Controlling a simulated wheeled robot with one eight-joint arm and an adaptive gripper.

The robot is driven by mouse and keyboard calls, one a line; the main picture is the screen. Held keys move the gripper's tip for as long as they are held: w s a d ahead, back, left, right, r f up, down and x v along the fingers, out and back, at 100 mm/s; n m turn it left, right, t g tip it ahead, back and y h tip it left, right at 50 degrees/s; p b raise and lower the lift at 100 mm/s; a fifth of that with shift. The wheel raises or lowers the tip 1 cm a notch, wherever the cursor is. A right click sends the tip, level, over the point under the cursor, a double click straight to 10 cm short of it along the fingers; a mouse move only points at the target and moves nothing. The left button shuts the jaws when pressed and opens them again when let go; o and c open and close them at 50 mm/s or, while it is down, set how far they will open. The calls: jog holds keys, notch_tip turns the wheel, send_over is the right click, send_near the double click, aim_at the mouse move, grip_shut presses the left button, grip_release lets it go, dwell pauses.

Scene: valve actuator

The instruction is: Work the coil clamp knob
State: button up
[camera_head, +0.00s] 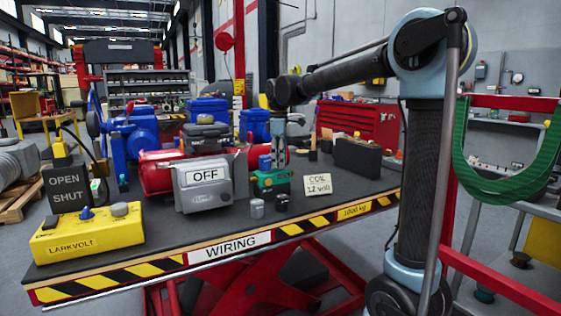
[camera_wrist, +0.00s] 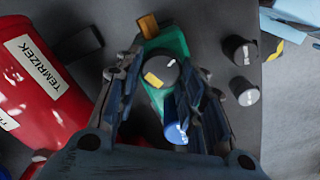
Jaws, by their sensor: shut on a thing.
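The green coil unit (camera_head: 272,184) stands on the dark bench top, behind a card reading COIL 12 volt (camera_head: 317,185). In the wrist view the green body (camera_wrist: 176,42) carries a dark round knob (camera_wrist: 161,70) with a yellow-white mark, which I take for the coil clamp knob. A blue cap (camera_wrist: 176,133) sits beside it, and also shows in the head view (camera_head: 264,162). My gripper (camera_wrist: 159,75) points down over the unit, shut with its fingers on either side of the dark knob. The exact finger contact is hard to see.
A grey box marked OFF (camera_head: 205,182) stands close left of the unit, with a red cylinder (camera_wrist: 38,80) nearby. Two small dark cylinders (camera_wrist: 241,70) stand beside the unit. A yellow LARKVOLT box (camera_head: 88,236) is at the front left. A black box (camera_head: 357,157) stands to the right.

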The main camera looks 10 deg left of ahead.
jog(key=shift+w+r, duration=0.1)
jog(key=shift+w, duration=0.2)
jog(key=o, duration=1)
jog(key=shift+o, duration=0.2)
jog(key=shift+s, duration=0.1)
jog(key=shift+r, duration=0.45)
notch_tip(320, 180, up, 11)
jog(key=shift+f, duration=0.1)
